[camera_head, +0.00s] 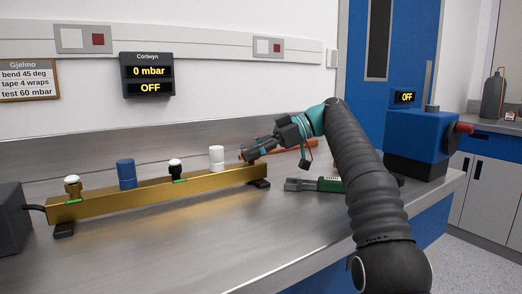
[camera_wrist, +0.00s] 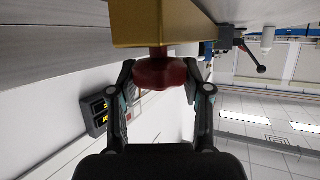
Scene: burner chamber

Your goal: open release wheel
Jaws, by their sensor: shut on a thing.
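The dark red release wheel (camera_wrist: 162,73) sits on a short stem at the end of the brass manifold (camera_wrist: 160,25). In the wrist view it lies between the two fingers of my gripper (camera_wrist: 162,88), which is shut on it. In the head view my gripper (camera_head: 250,153) is at the right end of the long brass manifold (camera_head: 160,192). There the wheel is mostly hidden by the gripper. The wall display (camera_head: 149,75) reads "0 mbar" and "OFF".
A white-topped valve (camera_head: 73,186), a blue cap (camera_head: 126,173), a black-and-white valve (camera_head: 176,169) and a white cap (camera_head: 216,157) stand on the manifold. A green tool (camera_head: 330,184) lies right of it. A blue machine (camera_head: 418,140) stands at the right. The front bench is clear.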

